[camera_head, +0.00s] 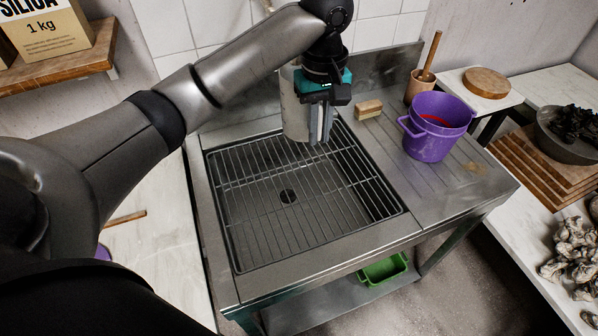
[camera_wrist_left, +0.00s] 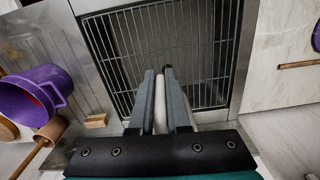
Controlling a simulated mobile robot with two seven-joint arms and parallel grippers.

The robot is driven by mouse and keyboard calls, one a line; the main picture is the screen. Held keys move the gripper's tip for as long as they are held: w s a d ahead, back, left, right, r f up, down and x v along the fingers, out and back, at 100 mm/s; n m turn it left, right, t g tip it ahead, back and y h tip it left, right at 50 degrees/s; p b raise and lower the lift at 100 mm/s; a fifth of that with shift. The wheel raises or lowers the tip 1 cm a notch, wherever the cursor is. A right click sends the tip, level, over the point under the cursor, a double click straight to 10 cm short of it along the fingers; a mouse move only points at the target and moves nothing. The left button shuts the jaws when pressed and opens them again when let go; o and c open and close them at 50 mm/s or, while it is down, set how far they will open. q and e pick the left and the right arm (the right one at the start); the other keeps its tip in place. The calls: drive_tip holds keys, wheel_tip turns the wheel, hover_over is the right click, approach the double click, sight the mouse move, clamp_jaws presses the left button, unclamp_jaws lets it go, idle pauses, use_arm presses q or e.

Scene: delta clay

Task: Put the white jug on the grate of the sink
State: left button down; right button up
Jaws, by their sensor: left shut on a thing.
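The white jug (camera_head: 293,112) is upright at the back of the sink, partly hidden behind my left gripper (camera_head: 320,132). The gripper points down and is shut on the jug. In the left wrist view, a pale strip of the jug (camera_wrist_left: 160,108) shows between the fingers of the left gripper (camera_wrist_left: 164,76). The metal grate (camera_head: 300,195) covers the sink basin, and it also shows in the wrist view (camera_wrist_left: 120,52). The jug's base is over the grate's back part; I cannot tell whether it touches. My right gripper is not in view.
Most of the grate is clear. A steel backsplash (camera_head: 385,70) rises behind.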

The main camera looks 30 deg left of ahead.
use_arm(q)
drive_tip(key=shift+n, duration=0.3)
drive_tip(key=f+b, duration=0.1)
drive_tip(key=f, duration=0.5)
drive_tip(key=a+f+b, duration=0.1)
drive_tip(key=f, duration=0.5)
drive_tip(key=f+b, duration=0.2)
drive_tip(key=f, duration=0.5)
drive_tip(key=shift+w+a+f, duration=0.1)
drive_tip(key=shift+w+a, duration=0.05)
drive_tip(key=shift+a, duration=0.1)
drive_tip(key=shift+f, duration=0.35)
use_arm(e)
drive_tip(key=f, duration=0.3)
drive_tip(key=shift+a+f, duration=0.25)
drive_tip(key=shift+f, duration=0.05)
use_arm(q)
drive_tip(key=c, duration=0.9)
unclamp_jaws()
drive_tip(key=shift+f, duration=0.1)
